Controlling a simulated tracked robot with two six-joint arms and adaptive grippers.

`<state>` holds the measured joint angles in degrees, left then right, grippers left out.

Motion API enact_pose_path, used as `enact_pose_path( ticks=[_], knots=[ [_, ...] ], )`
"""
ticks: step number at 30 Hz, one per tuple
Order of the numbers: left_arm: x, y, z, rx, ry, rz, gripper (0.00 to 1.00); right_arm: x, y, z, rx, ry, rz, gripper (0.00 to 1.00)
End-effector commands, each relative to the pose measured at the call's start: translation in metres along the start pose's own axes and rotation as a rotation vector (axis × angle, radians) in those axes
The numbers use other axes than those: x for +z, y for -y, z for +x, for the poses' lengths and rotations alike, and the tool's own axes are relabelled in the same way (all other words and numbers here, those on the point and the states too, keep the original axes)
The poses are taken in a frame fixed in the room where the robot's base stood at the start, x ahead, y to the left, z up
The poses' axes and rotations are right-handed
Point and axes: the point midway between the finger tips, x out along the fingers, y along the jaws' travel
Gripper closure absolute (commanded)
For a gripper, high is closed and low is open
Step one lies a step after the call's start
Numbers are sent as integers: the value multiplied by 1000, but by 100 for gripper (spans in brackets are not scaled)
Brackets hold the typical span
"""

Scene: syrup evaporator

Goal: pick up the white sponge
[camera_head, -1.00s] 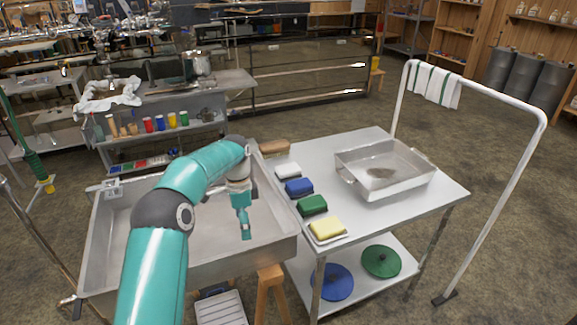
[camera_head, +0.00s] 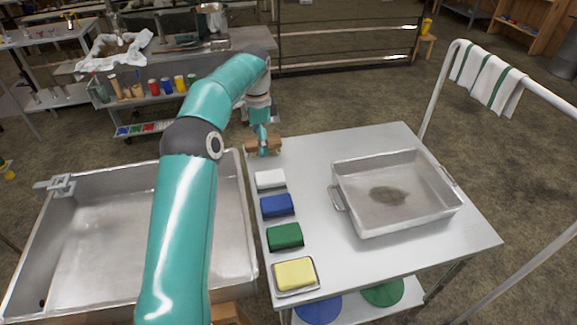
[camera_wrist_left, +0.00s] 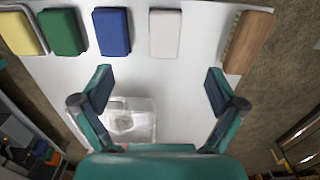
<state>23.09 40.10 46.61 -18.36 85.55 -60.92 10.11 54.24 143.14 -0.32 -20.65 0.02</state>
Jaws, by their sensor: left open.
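The white sponge (camera_head: 270,179) lies flat on the steel table, near its left edge, between a blue sponge and a brown brush. In the left wrist view the white sponge (camera_wrist_left: 164,33) is at top centre, beyond my fingertips and sideways between them. My left gripper (camera_head: 263,148) hangs at the far left corner of the table, in front of the brush. In the left wrist view my left gripper (camera_wrist_left: 160,82) is open with nothing between its fingers. Its height above the table is hard to judge. My right gripper is not in view.
A brown brush (camera_head: 274,143), blue sponge (camera_head: 277,206), green sponge (camera_head: 285,237) and yellow sponge (camera_head: 295,273) share the row. A steel pan (camera_head: 350,222) stands to the right. A sink (camera_head: 90,250) adjoins the left. The table's front right is bare.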

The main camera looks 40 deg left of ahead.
Motion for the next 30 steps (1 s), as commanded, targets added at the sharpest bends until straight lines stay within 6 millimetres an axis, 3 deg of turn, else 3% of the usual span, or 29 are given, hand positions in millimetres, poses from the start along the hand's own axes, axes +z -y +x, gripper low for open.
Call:
enact_pose_path(
  ticks=[5,18,30],
  knots=[
    [2,2,11,-2,1,-4,4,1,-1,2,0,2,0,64],
    [-7,1,97,1,3,9,4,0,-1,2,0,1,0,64],
    [-10,2,129,0,2,13,4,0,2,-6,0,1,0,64]
  ],
)
